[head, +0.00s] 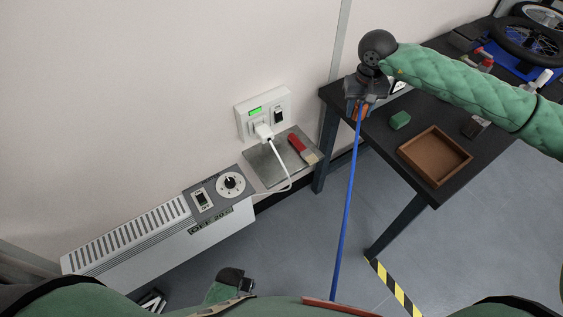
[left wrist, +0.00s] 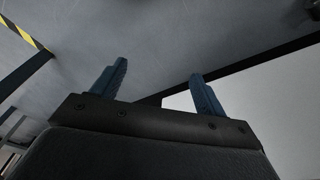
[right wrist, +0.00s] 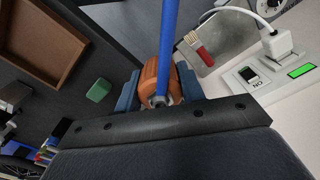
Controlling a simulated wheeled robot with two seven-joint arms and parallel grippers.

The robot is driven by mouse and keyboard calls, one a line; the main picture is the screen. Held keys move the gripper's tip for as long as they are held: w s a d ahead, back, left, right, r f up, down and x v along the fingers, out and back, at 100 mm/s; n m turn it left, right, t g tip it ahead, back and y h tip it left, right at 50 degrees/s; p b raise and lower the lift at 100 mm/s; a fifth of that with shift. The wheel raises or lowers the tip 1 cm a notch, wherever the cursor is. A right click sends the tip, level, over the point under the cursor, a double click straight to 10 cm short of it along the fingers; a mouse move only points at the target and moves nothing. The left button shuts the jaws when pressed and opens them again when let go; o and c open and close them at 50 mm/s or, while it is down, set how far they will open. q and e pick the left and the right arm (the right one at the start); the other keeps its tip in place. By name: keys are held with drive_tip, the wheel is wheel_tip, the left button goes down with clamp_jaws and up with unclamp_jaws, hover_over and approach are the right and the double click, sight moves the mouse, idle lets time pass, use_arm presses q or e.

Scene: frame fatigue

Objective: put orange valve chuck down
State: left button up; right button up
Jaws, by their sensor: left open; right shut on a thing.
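The orange valve chuck (right wrist: 154,80) is between the blue fingers of my right gripper (right wrist: 156,90), which is shut on it. A blue hose (right wrist: 169,40) runs from the chuck. In the head view my right gripper (head: 362,98) is at the near left corner of the dark table (head: 386,154), with a bit of the chuck (head: 361,112) showing below it. The blue hose (head: 346,205) hangs down from there toward me. I cannot tell whether the chuck touches the table. My left gripper (left wrist: 158,82) is open and empty, pointed at the grey floor.
The table holds a green block (head: 400,120), a brown tray (head: 409,151) and a wheel (head: 527,40) at the far end. Left of it, a red-handled brush (head: 301,148) lies on a metal plate (head: 262,168). A white heater (head: 130,240) and plugged socket (head: 262,113) are along the wall.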

wheel_tip(320, 180, down, 10)
drive_tip(key=a+n+b, duration=0.1)
drive_tip(key=a+b, duration=0.2)
drive_tip(key=b, duration=0.1)
drive_tip(key=n+b, duration=0.3)
drive_tip(key=b, duration=0.2)
hover_over(293, 166)
drive_tip(key=f, duration=1.1)
drive_tip(key=d+f, duration=0.1)
drive_tip(key=f, duration=0.5)
drive_tip(key=shift+s+f, duration=0.1)
drive_tip(key=shift+w+a+f, duration=0.25)
drive_tip(key=shift+a, duration=0.2)
drive_tip(key=shift+a+f+b, duration=0.1)
drive_tip(key=shift+f+b, duration=0.2)
drive_tip(key=shift+f, duration=1.6)
use_arm(q)
drive_tip(key=d+r, duration=0.2)
drive_tip(key=r, duration=1)
drive_tip(key=d+r+h, duration=0.1)
drive_tip(key=d+r, duration=0.2)
drive_tip(key=r, duration=0.9)
drive_tip(key=shift+w+r+t+h, duration=0.3)
use_arm(e)
drive_tip(key=shift+f, duration=0.15)
use_arm(q)
drive_tip(key=shift+w+d, duration=0.2)
use_arm(e)
drive_tip(key=shift+f, duration=0.15)
drive_tip(key=o, duration=1.1)
